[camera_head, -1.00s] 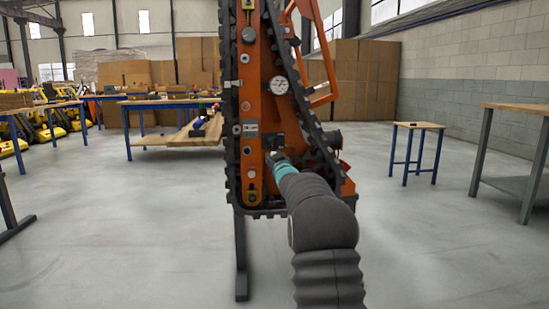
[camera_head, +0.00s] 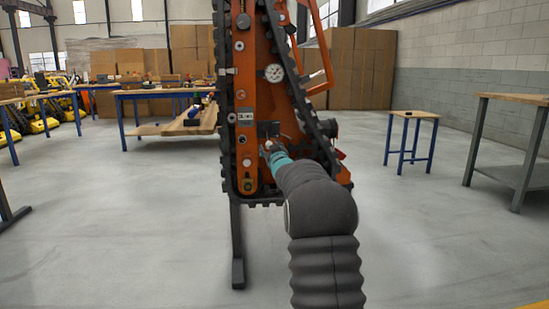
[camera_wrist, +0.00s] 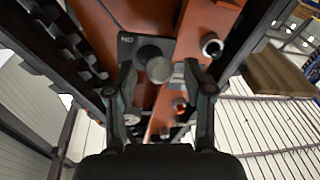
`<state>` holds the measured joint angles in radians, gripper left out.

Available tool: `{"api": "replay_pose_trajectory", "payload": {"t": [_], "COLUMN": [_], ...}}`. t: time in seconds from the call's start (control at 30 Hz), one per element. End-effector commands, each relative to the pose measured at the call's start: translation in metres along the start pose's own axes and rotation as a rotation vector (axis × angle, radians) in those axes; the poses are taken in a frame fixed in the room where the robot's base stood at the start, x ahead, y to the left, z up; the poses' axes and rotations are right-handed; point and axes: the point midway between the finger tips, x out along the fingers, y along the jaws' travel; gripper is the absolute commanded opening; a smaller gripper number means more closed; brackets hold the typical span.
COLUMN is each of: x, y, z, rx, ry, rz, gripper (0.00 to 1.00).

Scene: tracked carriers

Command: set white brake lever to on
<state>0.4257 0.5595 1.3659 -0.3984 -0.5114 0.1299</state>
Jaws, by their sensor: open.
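The tracked carrier (camera_head: 247,160) stands upright, orange with black tracks. A dark plate (camera_wrist: 127,42) with the letters ON, seen upside down, is fixed to its orange side. My gripper (camera_wrist: 160,76) is open, with one finger on each side of the knob; I cannot tell whether either touches. In the head view my gripper (camera_head: 269,150) is small and partly hidden at the carrier's side.
A round gauge (camera_head: 274,73) sits higher on the carrier. Black tracks run close on both sides of my gripper. A small stool (camera_head: 413,115) and a workbench (camera_head: 520,100) stand at right, a wooden-topped bench (camera_head: 190,122) behind at left.

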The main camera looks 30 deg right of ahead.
Motion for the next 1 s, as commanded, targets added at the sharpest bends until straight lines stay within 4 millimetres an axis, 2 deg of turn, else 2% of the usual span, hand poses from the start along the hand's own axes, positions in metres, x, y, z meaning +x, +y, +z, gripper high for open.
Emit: {"api": "replay_pose_trajectory", "payload": {"t": [0.3,0.5,0.7,1.0], "x": [-0.054,-0.083,-0.098,-0.1], "y": [-0.001,-0.002,-0.003,-0.003], "z": [-0.001,0.0,0.001,0.001], "rx": [-0.001,-0.001,0.0,-0.001], "ry": [-0.001,-0.002,-0.001,-0.002], "rz": [-0.001,-0.002,-0.003,-0.003], "gripper": [0.52,0.52,0.52,0.52]}}
